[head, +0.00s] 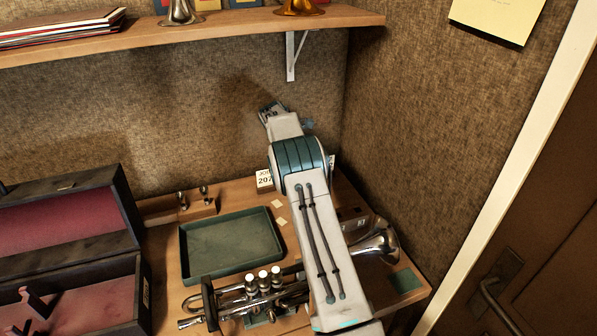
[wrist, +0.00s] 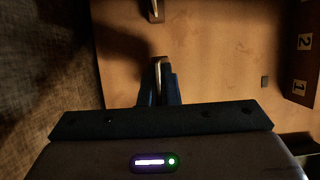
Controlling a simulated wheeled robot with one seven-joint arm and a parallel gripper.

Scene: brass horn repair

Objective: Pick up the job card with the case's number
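A white job card reading "JOB 207" (head: 264,180) stands at the back of the bench, left of my arm. Another white card (head: 331,162) shows only by its edge, right of my arm. In the wrist view, the two dark fingers of my gripper (wrist: 159,82) are close together on either side of a thin upright job card (wrist: 158,72), seen edge-on, its number hidden. A similar card stands farther up that view (wrist: 156,10). My arm hides the fingertips in the head view. The open case (head: 70,255) is at left; its small label (head: 146,292) is unreadable.
A green tray (head: 232,245) lies mid-bench, with a trumpet (head: 262,290) in front. A box with labels 1 and 2 (wrist: 302,62) is right of my gripper in the wrist view. The back wall (wrist: 45,80) is close on the left there. A shelf (head: 190,35) hangs above.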

